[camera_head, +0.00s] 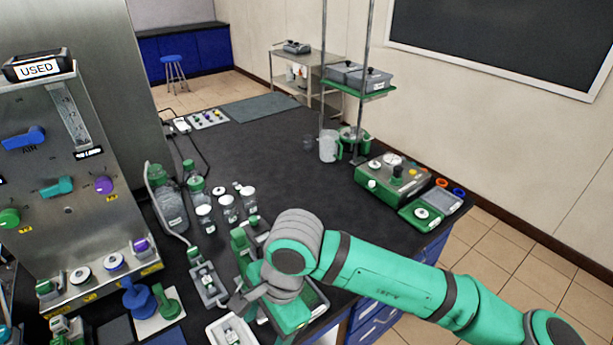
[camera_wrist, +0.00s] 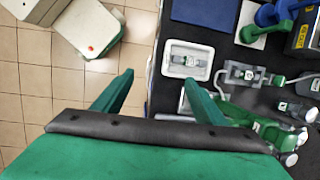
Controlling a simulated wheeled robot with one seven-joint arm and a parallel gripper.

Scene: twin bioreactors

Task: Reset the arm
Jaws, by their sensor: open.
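My green arm reaches in from the lower right of the head view and bends down over the front edge of the black bench (camera_head: 270,140). My gripper (camera_wrist: 159,77) shows in the wrist view with its two green fingers spread apart and nothing between them. It points down, over the bench's edge, with tiled floor on one side. A white tray (camera_wrist: 168,70) holding a small clear device lies beyond the right fingertip, and it also shows in the head view (camera_head: 212,332). In the head view the arm's wrist hides part of the green equipment beneath it.
A steel panel with coloured valves (camera_head: 75,190) stands at left. Several bottles (camera_head: 228,208) and green fittings crowd the bench near my wrist. A green instrument (camera_head: 378,180) and a rod stand with a shelf (camera_head: 358,90) are at right. The bench middle is clear.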

